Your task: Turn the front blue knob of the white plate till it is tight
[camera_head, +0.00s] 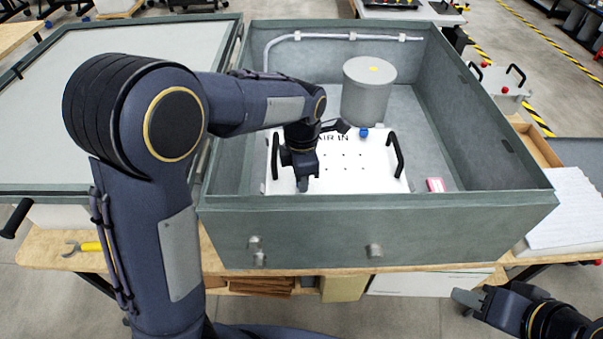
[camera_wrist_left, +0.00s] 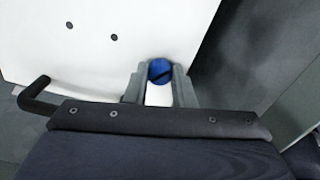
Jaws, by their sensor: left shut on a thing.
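In the head view my left gripper (camera_head: 303,184) points down at the plate's front edge and hides that knob. Another blue knob (camera_head: 364,132) sits at the plate's back edge. My right gripper (camera_head: 467,298) is outside the box, low at the right; its opening is unclear.
The grey box (camera_head: 330,238) has high walls around the plate. A grey cylinder (camera_head: 368,95) stands behind the plate. Black handles (camera_head: 397,154) rise at the plate's sides. A small red-and-white item (camera_head: 436,185) lies right of the plate. The open lid (camera_head: 90,105) is at the left.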

